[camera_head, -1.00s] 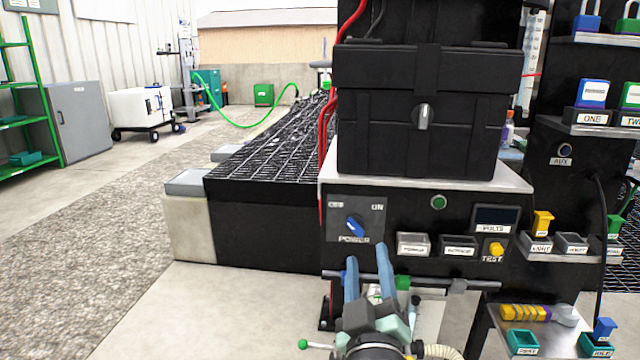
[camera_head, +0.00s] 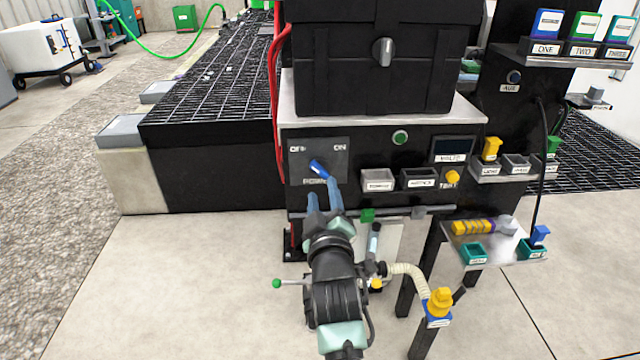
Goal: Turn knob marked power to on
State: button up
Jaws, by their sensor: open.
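The power knob (camera_head: 319,169) is blue with a white mark and sits on a grey plate (camera_head: 336,176) on the black panel's left side. The plate has OFF at its upper left and ON at its upper right. The knob is tilted, its upper end leaning left toward OFF. My gripper (camera_head: 324,202) is just below the knob, with its two blue fingers pointing up at the panel. The fingers are apart and nothing shows between them. The fingertips partly overlap the plate's lower edge. I cannot tell whether they touch the knob.
A green button (camera_head: 400,137), a volts display (camera_head: 451,149) and a yellow test knob (camera_head: 452,177) are to the right. A rail (camera_head: 400,212) runs below the panel. A black case (camera_head: 375,60) stands on top.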

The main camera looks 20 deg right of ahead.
aim_at(319, 173)
jog(key=shift+b+x, duration=1.15)
jog(key=shift+x, duration=1.75)
grip_shut()
